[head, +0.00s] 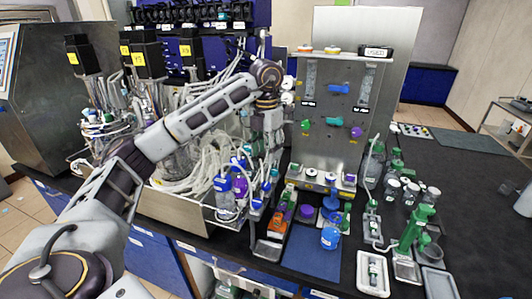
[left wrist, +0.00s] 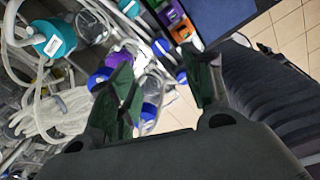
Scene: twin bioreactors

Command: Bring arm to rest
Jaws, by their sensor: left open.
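My left arm (head: 205,110) reaches in from the left, over the tubing, and bends down at the wrist in front of the bioreactor equipment. My left gripper (left wrist: 163,72) shows in the left wrist view with its two dark green fingers spread apart and nothing between them. In the head view the gripper hangs below the wrist, and its fingers are hard to pick out among the tubes. Bottles with blue and purple caps (head: 225,190) stand close by it in the metal tray. My right gripper does not show.
A metal panel (head: 335,120) with coloured knobs stands right of my left wrist. A blue mat (head: 312,252) with a blue-capped bottle (head: 330,238) lies in front. A green stand (head: 412,232) and small jars are at the right. The black bench (head: 475,195) is clear farther right.

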